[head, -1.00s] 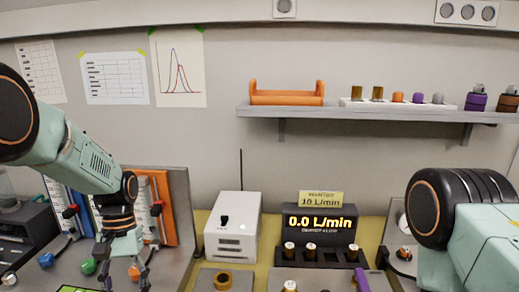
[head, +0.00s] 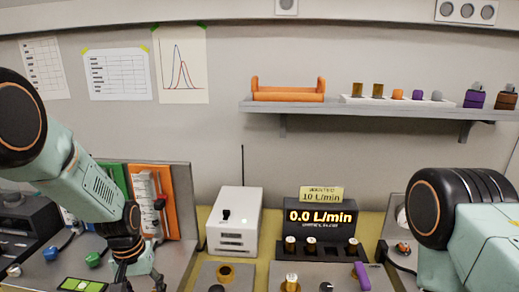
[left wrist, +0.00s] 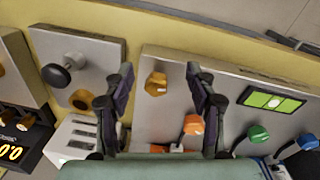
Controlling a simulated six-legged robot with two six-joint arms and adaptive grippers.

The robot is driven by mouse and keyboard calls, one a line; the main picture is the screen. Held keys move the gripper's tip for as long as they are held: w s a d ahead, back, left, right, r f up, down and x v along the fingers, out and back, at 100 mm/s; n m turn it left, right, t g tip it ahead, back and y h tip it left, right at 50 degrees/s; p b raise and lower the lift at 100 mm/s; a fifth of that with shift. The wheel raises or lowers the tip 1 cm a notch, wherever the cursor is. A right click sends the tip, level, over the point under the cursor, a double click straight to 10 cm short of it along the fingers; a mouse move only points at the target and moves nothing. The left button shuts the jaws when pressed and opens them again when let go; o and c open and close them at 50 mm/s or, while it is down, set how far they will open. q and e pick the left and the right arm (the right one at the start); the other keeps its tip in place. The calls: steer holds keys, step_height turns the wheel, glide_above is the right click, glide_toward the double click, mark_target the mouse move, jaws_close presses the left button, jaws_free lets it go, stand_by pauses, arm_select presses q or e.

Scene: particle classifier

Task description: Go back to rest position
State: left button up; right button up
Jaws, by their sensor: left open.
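My left gripper (head: 140,284) comes in from the left in the head view, low over the bench beside the rack of coloured panels. In the left wrist view my left gripper (left wrist: 160,85) shows two dark fingers spread apart with nothing between them. An orange knob (left wrist: 155,84) on a grey panel appears between the fingers, beyond them. My right arm shows at the right edge of the head view, but its gripper is out of the picture.
A white box (head: 233,220) and a display (head: 320,217) reading 0.0 L/min stand on the bench. A wall shelf (head: 380,110) holds small parts. Green (left wrist: 258,133) and blue (left wrist: 308,141) knobs sit near the left gripper. The air above the white box is clear.

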arm_select(q)
steer(key=s+d+f+t+b, duration=0.3)
steer(key=s+f+b, duration=0.2)
steer(key=s+f, duration=1)
steer(key=s+f+g+b, duration=0.1)
steer(key=s+f+b, duration=0.1)
steer(key=s, duration=0.4)
steer(key=s+f+m+g+b, duration=0.1)
steer(key=s+f+b, duration=0.1)
steer(key=s+f, duration=0.2)
steer(key=s+d+f+g+b, duration=0.1)
steer(key=s+f+b, duration=0.1)
steer(key=s, duration=0.8)
steer(key=shift+f+y+b, duration=0.3)
steer(key=shift+f+b, duration=0.05)
steer(key=shift+f, duration=0.45)
steer(key=shift+d, duration=0.1)
steer(key=shift+w, duration=0.1)
